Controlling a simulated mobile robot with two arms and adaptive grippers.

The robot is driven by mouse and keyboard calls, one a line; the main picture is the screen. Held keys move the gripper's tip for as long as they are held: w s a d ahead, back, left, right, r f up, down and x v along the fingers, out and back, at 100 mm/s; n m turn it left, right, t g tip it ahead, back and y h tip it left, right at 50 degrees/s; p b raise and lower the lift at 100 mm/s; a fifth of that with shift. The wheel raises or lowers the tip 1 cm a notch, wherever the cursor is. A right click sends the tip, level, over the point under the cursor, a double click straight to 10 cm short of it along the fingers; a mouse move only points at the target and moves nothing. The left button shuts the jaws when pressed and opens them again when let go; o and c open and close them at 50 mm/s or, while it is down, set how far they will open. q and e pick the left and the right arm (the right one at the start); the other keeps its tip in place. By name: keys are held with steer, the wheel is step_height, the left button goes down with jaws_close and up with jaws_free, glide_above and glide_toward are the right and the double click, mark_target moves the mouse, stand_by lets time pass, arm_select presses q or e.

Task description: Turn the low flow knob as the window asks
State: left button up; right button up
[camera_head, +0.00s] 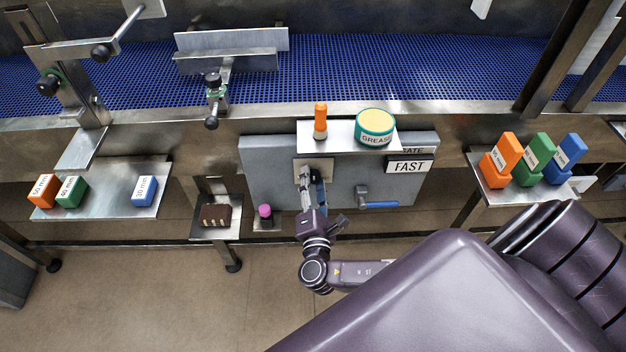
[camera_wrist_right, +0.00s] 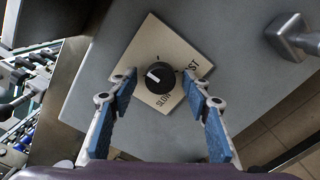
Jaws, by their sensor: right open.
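The low flow knob (camera_wrist_right: 160,77) is a round black knob with a white pointer mark, on a cream plate (camera_wrist_right: 147,40) lettered SLOW and FAST. In the wrist view the plate appears tilted and the pointer mark points left, slightly up. The plate shows in the head view (camera_head: 303,163), where my gripper hides the knob. The window (camera_head: 408,166) on the grey panel reads FAST. My right gripper (camera_wrist_right: 159,82) is open, with one fingertip on each side of the knob and gaps between; its depth is unclear. It also shows in the head view (camera_head: 313,192). My left gripper is out of view.
A shelf (camera_head: 346,145) with an orange stick (camera_head: 320,121) and a grease tin (camera_head: 375,128) juts out above the knob. A blue-handled lever (camera_head: 377,204) is right of it. A small ledge with a magenta-capped item (camera_head: 265,212) and a brush (camera_head: 215,215) are left.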

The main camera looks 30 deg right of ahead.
steer(key=shift+c, duration=0.6)
steer(key=c, duration=0.8)
steer(key=shift+c, duration=1.1)
steer(key=shift+n, duration=0.3)
